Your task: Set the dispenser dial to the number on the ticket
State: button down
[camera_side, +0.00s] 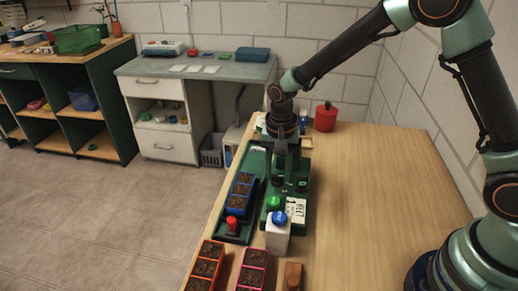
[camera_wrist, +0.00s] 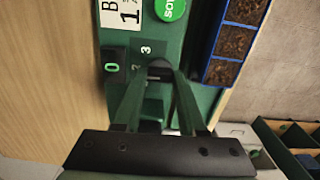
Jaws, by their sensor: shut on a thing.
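The dark dial (camera_wrist: 160,70) sits on the green dispenser (camera_side: 268,222). In the wrist view my gripper (camera_wrist: 160,84) has its two green fingers closed on either side of the dial's knob. A pale 0 label stands left of the knob, and small digits, one a 3, lie above it. Which number the dial points at is unclear. The white ticket (camera_side: 296,210) shows BEET and a 1; part of it also shows in the wrist view (camera_wrist: 121,14). In the side view my gripper (camera_side: 289,178) reaches straight down and hides the dial.
A green SOW button (camera_wrist: 171,8) is beside the ticket. A blue seedling tray (camera_side: 240,193) stands left of the dispenser, with a red-topped knob (camera_side: 232,223) near it. The table's right side is clear.

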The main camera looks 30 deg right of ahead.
aim_at(277, 176)
jog(key=n, duration=0.5)
jog(key=shift+n, duration=2.3)
jog(key=shift+c, duration=2.4)
grip_release()
jog(key=shift+r, duration=0.15)
notch_tip(277, 176, up, 12)
